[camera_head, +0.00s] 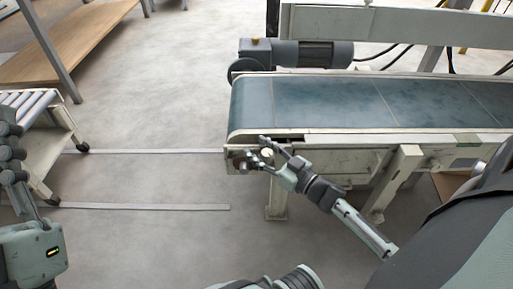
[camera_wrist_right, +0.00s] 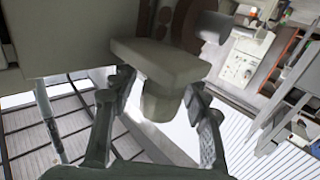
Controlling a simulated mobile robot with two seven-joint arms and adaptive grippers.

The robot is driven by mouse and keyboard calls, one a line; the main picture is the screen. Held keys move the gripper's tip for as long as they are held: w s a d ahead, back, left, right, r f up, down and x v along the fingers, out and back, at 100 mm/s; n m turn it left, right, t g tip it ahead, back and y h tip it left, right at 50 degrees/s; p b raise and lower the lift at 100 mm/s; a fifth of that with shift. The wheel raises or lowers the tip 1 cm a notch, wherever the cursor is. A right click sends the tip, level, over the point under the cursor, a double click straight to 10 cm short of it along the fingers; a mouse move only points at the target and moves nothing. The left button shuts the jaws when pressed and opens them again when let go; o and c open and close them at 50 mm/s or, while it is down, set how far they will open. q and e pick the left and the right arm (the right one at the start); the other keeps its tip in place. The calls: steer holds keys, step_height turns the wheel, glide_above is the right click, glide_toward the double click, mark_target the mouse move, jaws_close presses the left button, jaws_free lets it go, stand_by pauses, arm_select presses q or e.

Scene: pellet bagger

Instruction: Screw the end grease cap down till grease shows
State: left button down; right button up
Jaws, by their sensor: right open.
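The end grease cap is a pale, blunt cup (camera_wrist_right: 160,100) in the right wrist view, sticking out below a flat pale block (camera_wrist_right: 160,60). My right gripper (camera_wrist_right: 158,88) has its two fingers spread, one on each side of the cap. Whether either finger touches it I cannot tell. In the head view my right gripper (camera_head: 262,152) is at the conveyor frame's left end, and a small pale spot (camera_head: 267,153) shows between its fingers. I see no grease. Part of my left arm, perhaps its gripper (camera_head: 10,150), is at the left edge; its jaws are unclear.
The conveyor's dark belt (camera_head: 330,103) runs above the frame, with a motor (camera_head: 310,54) behind it. A support leg (camera_head: 400,175) stands right of my right gripper. A roller table (camera_head: 40,125) and a wooden bench (camera_head: 75,40) are at left. The floor between is mostly clear.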

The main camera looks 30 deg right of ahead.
steer(key=shift+w+a, duration=0.15)
steer(key=shift+w, duration=0.35)
steer(key=shift+c, duration=0.5)
jaws_close()
